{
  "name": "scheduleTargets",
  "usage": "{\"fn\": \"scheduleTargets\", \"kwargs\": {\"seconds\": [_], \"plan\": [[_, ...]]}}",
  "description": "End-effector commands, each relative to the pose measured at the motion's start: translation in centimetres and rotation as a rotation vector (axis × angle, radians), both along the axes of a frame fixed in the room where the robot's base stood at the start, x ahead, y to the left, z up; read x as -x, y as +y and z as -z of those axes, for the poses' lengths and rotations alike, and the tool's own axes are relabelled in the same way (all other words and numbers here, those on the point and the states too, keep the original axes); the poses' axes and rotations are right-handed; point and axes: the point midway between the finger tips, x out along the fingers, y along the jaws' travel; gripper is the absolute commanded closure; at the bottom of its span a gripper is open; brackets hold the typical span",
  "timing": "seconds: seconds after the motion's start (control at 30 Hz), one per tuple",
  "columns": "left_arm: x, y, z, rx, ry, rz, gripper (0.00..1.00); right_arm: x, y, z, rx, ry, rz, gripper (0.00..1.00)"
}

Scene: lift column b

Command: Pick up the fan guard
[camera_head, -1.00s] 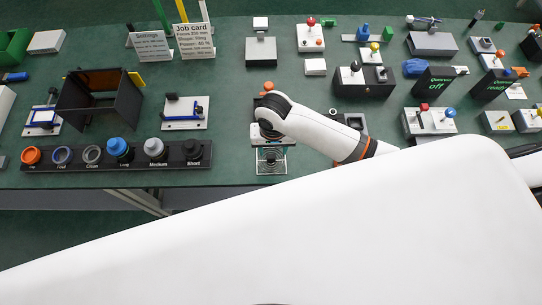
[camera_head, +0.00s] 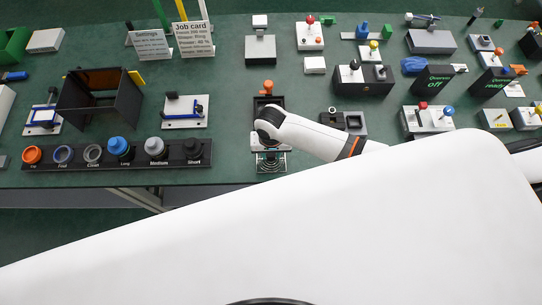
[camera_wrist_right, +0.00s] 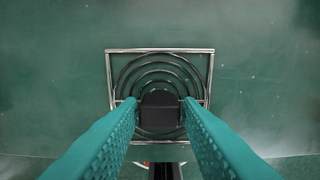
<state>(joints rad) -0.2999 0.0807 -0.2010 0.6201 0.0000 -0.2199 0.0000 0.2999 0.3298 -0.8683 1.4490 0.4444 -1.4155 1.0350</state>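The fan guard is a square wire frame with concentric rings. It shows at the table's front edge in the head view (camera_head: 271,168) and in the middle of the right wrist view (camera_wrist_right: 208,66). A dark block or hub (camera_wrist_right: 160,118) sits at the middle of its rings. My right gripper (camera_wrist_right: 159,99) is open. Its two teal fingers reach over the guard, one on each side of the dark block; I cannot tell whether they touch it. In the head view my right wrist covers the area just behind the guard. My left gripper is not in view.
A black holder (camera_head: 110,166) with several round parts stands left of the guard. A white plate with a blue bar (camera_head: 185,112) lies behind it. A dark fixture with an orange knob (camera_head: 268,88) stands behind my wrist. Switch boxes (camera_head: 364,82) fill the right side.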

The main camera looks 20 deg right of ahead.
Motion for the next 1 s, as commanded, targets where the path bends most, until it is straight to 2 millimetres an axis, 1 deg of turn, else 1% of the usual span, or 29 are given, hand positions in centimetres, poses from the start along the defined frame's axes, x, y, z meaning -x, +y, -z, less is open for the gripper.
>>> {"fn": "scheduleTargets", "kwargs": {"seconds": [0.03,0.1,0.17,0.37,0.47,0.57,0.8,0.93,1.0], "plan": [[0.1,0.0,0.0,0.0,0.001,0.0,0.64,0.0,0.0,0.0,0.0,0.0,0.0,0.77],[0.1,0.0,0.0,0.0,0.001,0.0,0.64,0.0,0.0,0.0,0.0,0.0,0.0,0.88],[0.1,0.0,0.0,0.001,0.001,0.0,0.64,0.0,0.0,0.0,0.0,0.0,0.0,0.98],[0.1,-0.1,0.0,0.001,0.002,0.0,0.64,0.0,0.0,-0.1,0.0,0.0,0.001,0.98],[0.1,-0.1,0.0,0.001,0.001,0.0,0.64,-0.1,0.0,-0.5,-0.002,-0.002,0.0,0.98],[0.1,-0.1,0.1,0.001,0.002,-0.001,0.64,-0.1,0.0,-1.8,-0.003,-0.003,0.001,0.98],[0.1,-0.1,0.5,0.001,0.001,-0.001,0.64,-0.1,0.1,-6.6,-0.004,-0.004,-0.001,0.98],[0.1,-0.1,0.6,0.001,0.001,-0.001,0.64,-0.1,0.1,-8.7,-0.002,-0.003,-0.001,0.98],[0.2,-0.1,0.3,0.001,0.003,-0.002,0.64,-0.3,0.2,-9.7,-0.003,-0.002,-0.009,0.98]]}}
